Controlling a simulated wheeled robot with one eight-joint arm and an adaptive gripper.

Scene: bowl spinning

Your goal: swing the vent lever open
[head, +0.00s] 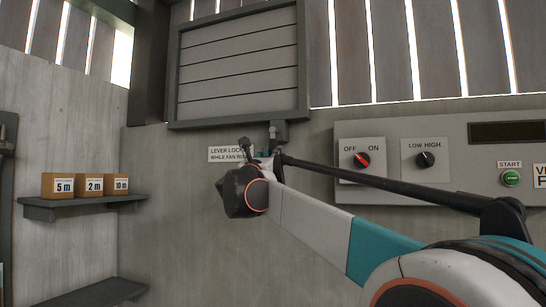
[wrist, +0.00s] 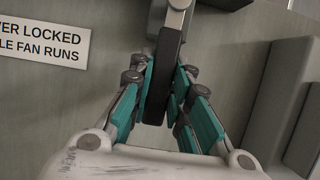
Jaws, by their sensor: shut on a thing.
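The vent (head: 240,62) is a grey slatted panel in a dark frame, high on the wall; its slats look shut. Its lever hangs from a grey bracket (head: 279,130) at the frame's lower right. In the wrist view the dark lever handle (wrist: 167,50) points down between the teal fingers. My gripper (wrist: 164,88) is shut on it, with one finger on each side. In the head view my gripper (head: 262,158) is below the bracket, and my wrist and arm partly hide it. The lever's lower end is partly hidden.
A sign (head: 226,154) beside the lever reads that it is locked while the fan runs. A control panel (head: 458,135) to the right has an OFF/ON knob (head: 362,160), a LOW/HIGH knob (head: 425,159) and a green START button (head: 510,178). A left shelf (head: 85,205) holds labelled boxes.

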